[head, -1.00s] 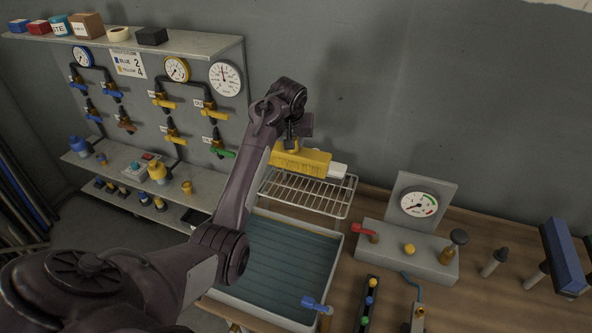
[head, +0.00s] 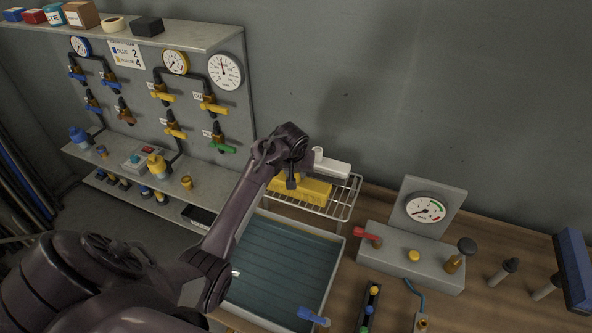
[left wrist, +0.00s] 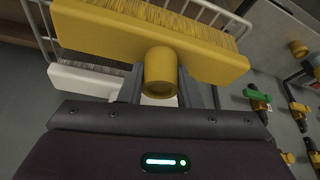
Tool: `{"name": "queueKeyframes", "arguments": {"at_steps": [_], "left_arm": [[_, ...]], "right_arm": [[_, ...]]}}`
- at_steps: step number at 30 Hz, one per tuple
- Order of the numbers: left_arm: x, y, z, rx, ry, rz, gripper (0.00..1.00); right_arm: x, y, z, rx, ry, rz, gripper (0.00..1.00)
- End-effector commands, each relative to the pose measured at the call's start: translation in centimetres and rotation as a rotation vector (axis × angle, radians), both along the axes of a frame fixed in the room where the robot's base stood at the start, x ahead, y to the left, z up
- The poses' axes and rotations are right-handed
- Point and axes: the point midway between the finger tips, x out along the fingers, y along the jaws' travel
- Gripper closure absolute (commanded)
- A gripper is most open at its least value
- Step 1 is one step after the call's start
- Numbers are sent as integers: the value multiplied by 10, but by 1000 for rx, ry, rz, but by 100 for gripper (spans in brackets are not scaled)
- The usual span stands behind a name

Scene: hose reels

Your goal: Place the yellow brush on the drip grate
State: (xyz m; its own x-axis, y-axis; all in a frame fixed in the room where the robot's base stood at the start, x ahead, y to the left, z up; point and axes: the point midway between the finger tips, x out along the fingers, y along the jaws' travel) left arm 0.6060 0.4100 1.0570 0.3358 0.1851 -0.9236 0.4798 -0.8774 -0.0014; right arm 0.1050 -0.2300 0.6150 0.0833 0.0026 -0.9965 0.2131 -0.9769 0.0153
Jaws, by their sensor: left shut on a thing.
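My left gripper (head: 291,184) is shut on this socket; in the left wrist view the brush (left wrist: 205,60) spans the top with the socket between the fingers. The brush is low over the wire drip grate (head: 347,207), bristles toward it; I cannot tell whether they touch. A white brush (head: 332,168) with an upright socket lies at the back of the grate, beside the yellow one. My right gripper is not in view.
A water-filled tray (head: 285,265) stands in front of the grate, with a blue-handled tap (head: 313,316) at its front right. A grey gauge box (head: 412,260) with a red lever stands to the right. The valve wall (head: 205,130) is at left.

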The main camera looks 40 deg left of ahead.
Motion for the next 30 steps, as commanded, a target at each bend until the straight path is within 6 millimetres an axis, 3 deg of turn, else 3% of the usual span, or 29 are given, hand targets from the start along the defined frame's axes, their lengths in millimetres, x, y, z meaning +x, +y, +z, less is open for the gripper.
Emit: {"name": "queueKeyframes", "arguments": {"at_steps": [5,6,11,22,30], "left_arm": [[0,0,-3,1,-1,-1,100],[0,0,-4,1,0,-2,67],[0,0,-4,0,0,-1,48],[0,-1,3,-1,-2,1,48],[-16,-11,48,-2,-8,-1,48]], "right_arm": [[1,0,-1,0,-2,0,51],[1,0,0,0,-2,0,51],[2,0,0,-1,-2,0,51],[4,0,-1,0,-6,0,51],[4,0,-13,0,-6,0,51]]}}
